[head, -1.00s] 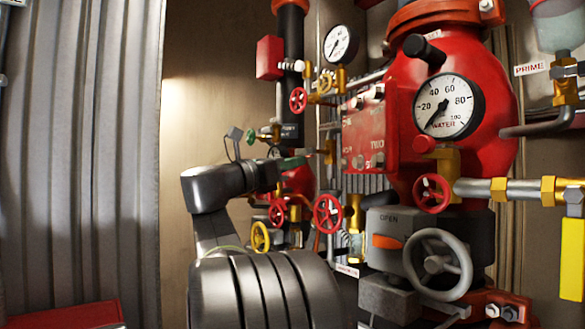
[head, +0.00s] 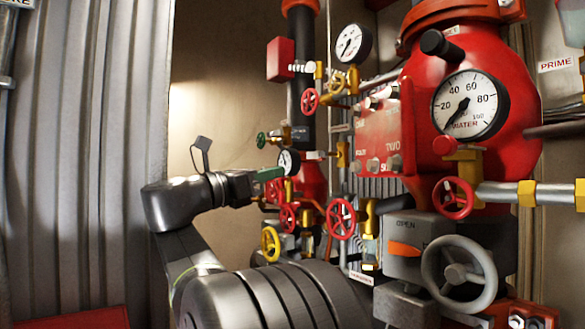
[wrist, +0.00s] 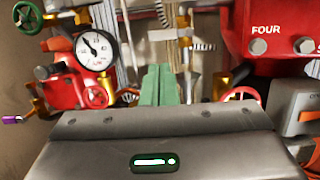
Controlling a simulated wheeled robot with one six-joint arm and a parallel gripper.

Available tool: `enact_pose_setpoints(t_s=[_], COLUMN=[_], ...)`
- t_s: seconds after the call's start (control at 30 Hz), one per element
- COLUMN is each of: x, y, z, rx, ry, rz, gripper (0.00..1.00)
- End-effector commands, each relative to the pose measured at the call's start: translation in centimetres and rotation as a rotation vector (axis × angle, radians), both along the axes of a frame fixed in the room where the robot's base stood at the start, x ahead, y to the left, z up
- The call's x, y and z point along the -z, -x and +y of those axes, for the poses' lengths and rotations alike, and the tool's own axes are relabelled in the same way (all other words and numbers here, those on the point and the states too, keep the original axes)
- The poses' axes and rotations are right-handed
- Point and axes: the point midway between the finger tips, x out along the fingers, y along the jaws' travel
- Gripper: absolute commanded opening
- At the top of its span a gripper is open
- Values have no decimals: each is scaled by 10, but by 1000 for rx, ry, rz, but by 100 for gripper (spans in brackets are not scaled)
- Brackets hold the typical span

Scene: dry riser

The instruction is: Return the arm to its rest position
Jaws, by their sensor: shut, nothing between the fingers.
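My gripper (head: 268,174) shows in the head view at the end of my grey arm, to the left of the red valve assembly. In the wrist view its green fingers (wrist: 158,86) are together, with nothing between them. They point toward the pipework behind. In the head view the small gauge (head: 288,162) and red handwheels lie close beyond the fingers; I cannot tell the exact gap.
A large red valve body (head: 515,150) with a water gauge (head: 470,105) fills the right. A grey handwheel (head: 459,274), a yellow handwheel (head: 270,244) and a red handwheel (head: 341,219) stick out near my arm. A corrugated metal wall (head: 90,150) stands at the left.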

Motion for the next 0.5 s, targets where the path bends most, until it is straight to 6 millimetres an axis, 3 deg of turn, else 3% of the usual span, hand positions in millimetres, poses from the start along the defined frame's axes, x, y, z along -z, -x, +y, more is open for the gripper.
enact_pose_setpoints(t_s=[0.2,0.5], x=[10,16], y=[20,30], z=[31,46], rx=[-4,-2], ry=[1,1], rz=[3,5], gripper=[0,0])
